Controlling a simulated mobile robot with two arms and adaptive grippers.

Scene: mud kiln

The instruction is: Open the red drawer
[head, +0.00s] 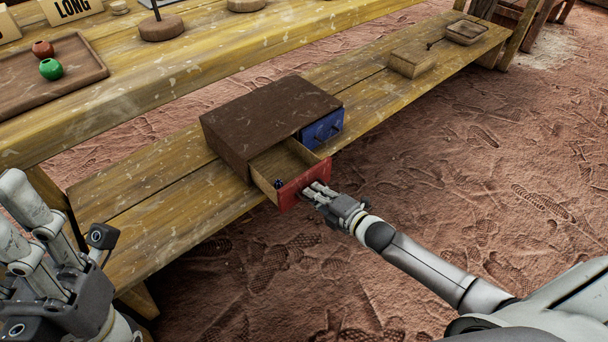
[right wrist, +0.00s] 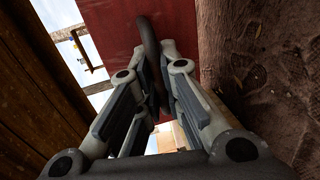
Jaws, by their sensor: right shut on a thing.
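The red drawer (head: 300,184) is on the left side of a dark brown wooden cabinet (head: 262,115) and is pulled partly out, so its wooden inside shows. A small dark blue thing (head: 279,184) lies in it near the front. My right gripper (head: 312,190) is at the drawer's front. In the right wrist view its fingers are closed around a dark handle (right wrist: 150,50) on the red front (right wrist: 115,30). The blue drawer (head: 323,129) beside it is shut.
The cabinet stands on a low wooden bench (head: 140,215). A wooden block (head: 412,62) and small tray (head: 466,32) lie further right. A higher table (head: 200,60) behind holds a tray (head: 85,85) with red and green pieces. The reddish ground (head: 480,180) in front is clear.

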